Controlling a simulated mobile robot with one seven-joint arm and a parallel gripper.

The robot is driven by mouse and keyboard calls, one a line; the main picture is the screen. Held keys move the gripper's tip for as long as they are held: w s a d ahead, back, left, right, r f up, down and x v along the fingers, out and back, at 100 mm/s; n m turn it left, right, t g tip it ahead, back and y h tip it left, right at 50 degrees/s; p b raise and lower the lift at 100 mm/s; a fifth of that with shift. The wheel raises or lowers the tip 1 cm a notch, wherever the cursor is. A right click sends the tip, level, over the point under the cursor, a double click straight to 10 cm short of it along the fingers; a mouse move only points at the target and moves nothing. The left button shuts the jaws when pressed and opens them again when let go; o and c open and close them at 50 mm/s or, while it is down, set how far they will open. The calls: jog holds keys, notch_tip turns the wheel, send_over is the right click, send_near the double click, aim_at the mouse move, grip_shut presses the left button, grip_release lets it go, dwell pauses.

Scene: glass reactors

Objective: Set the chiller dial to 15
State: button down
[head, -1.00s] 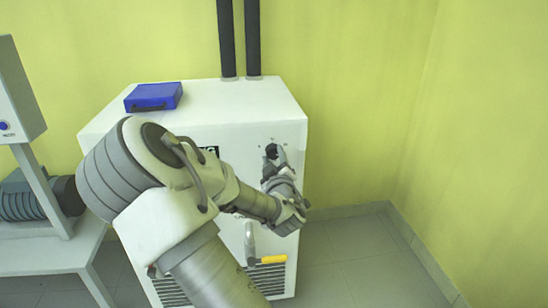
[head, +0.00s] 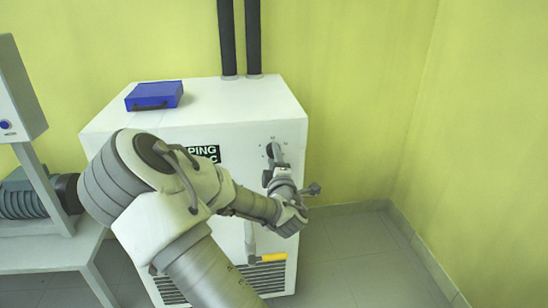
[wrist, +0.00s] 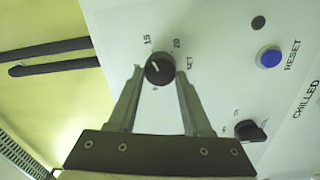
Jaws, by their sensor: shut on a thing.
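The chiller (head: 230,110) is a white box against the wall in the head view. Its black round dial (wrist: 160,68) shows in the wrist view, with the printed marks 15 and 20 beside it. A short white pointer line is on the dial's face; it points toward the upper left of the picture, and I cannot read its exact value. My gripper (wrist: 159,73) is shut on the dial, one finger on each side. In the head view my gripper (head: 272,150) is at the upper right of the chiller's front and mostly covers the dial.
A blue RESET button (wrist: 270,57) and a second black knob (wrist: 251,131) are on the panel near my gripper. A blue case (head: 154,95) lies on the chiller. Two black pipes (head: 240,40) rise behind. A yellow handle (head: 272,257) is low on the front. Floor at right is clear.

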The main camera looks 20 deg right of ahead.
jog(key=shift+r, duration=0.1)
dwell(0.3)
jog(key=shift+c, duration=1.7)
grip_release()
jog(key=p+v, duration=1.7)
jog(key=p, duration=0.1)
jog(key=shift+s, duration=0.2)
